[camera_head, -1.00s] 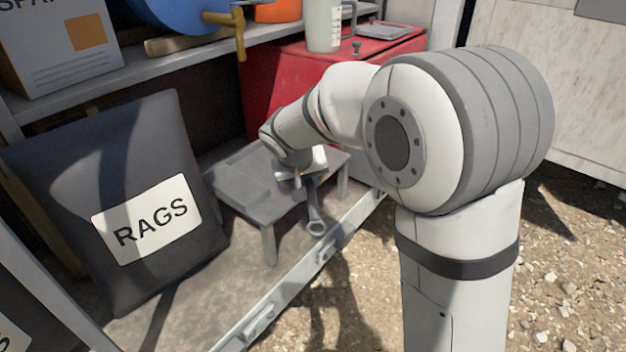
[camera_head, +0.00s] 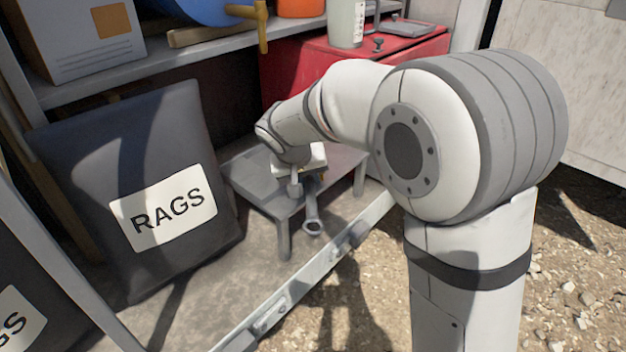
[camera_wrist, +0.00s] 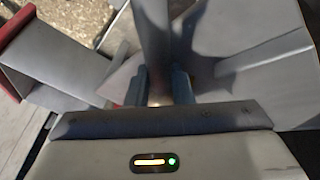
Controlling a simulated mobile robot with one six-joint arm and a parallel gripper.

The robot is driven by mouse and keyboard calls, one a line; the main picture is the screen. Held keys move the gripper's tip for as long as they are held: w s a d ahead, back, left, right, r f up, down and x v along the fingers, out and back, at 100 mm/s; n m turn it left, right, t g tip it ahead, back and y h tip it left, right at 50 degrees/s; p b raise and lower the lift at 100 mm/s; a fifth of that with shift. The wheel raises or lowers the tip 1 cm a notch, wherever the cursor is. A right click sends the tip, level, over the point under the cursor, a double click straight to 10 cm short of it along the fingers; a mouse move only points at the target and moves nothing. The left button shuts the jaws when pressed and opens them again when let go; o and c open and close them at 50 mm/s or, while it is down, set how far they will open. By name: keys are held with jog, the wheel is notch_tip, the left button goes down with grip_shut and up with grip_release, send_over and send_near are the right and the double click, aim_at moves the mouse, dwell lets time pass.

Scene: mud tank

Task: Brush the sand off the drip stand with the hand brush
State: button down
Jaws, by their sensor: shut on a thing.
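The drip stand (camera_head: 262,190) is a low grey table with legs, on the floor under the shelf. My gripper (camera_head: 302,180) is over its right front part, partly hidden by my own arm. It is shut on the hand brush (camera_head: 312,212), whose grey handle with a ring end sticks out past the stand's front edge. In the wrist view my gripper (camera_wrist: 160,92) has its two blue-grey fingers around the handle (camera_wrist: 155,35). The bristles are hidden, so I cannot tell whether they touch the top. A brownish patch shows on a grey surface there; I cannot tell sand from shadow.
A dark grey RAGS bag (camera_head: 135,180) leans left of the stand. A red box (camera_head: 350,62) stands behind it. A shelf (camera_head: 190,58) with several items runs above. A metal rail (camera_head: 310,280) edges the floor in front, with open gravel (camera_head: 570,270) to the right.

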jog(key=shift+w+d+f, duration=0.1)
jog(key=shift+w+d, duration=1)
jog(key=shift+w, duration=0.25)
jog(key=shift+w+d+r+p, duration=0.15)
jog(key=shift+w+d+p, duration=0.45)
jog(key=shift+w+d, duration=0.65)
jog(key=shift+w+d+r+p, duration=0.1)
jog(key=shift+w+d+p, duration=0.65)
jog(key=shift+w, duration=0.7)
jog(key=shift+w+d+f, duration=0.1)
jog(key=shift+d, duration=0.1)
jog(key=shift+s+a+f+b, duration=0.1)
jog(key=shift+s+a+b, duration=0.4)
jog(key=shift+b, duration=0.15)
jog(key=shift+s+a+b, duration=0.45)
jog(key=shift+s+a, duration=0.2)
jog(key=shift+s, duration=0.3)
jog(key=shift+s+a+b, duration=0.5)
jog(key=shift+s+a, duration=0.1)
jog(key=shift+s, duration=0.15)
jog(key=shift+s+a+b, duration=0.45)
jog(key=shift+s+a, duration=0.35)
jog(key=shift+s, duration=0.25)
jog(key=shift+s+a+b, duration=0.45)
jog(key=shift+s+a, duration=0.3)
jog(key=shift+s, duration=0.25)
